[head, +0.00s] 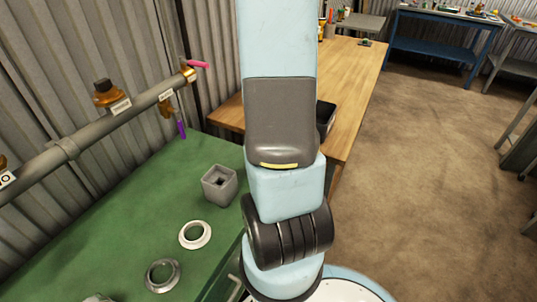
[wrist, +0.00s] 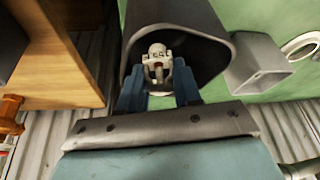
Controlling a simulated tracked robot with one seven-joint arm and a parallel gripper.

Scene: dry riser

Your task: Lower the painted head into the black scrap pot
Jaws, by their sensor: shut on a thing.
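The black scrap pot (wrist: 205,42) fills the upper middle of the wrist view, its mouth facing the camera. My gripper (wrist: 158,82) has its two blue fingers shut on the painted head (wrist: 157,52), a small whitish piece with dark marks and a reddish bit. The head and fingertips show within the outline of the pot's mouth. I cannot tell how far down they are, or whether the head touches the pot. In the head view my arm hides my gripper and the head.
A grey square holder (head: 219,185) stands on the green bench (head: 130,200), with a white ring (head: 195,235) and a grey ring (head: 162,275) nearby. A pipe with fittings (head: 110,120) runs along the wall. A dark box (head: 326,114) sits on the wooden table (head: 352,75), partly hidden.

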